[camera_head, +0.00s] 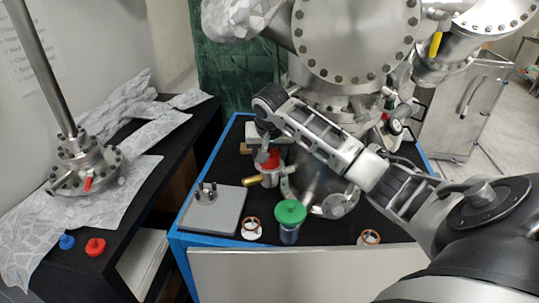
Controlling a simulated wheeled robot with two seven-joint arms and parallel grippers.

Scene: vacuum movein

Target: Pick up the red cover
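A red cover (274,158) sits on top of a small metal fitting (270,177) on the black-topped, blue-edged table. My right arm comes in from the right, and its gripper (266,152) is down at the red cover, with fingers that look beside or touching it. The wrist partly hides the cover, and I cannot tell whether the fingers are closed on it. Another small red cap (95,247) lies on the black bench at left, beside a blue cap (66,242). My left gripper is not in view.
A green-capped jar (290,215), two small white-and-copper rings (251,229) (369,237) and a grey plate with a metal fitting (213,210) stand near the table's front. A brass-coloured cylinder (257,181) juts left of the metal fitting. A large steel chamber (355,40) rises behind.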

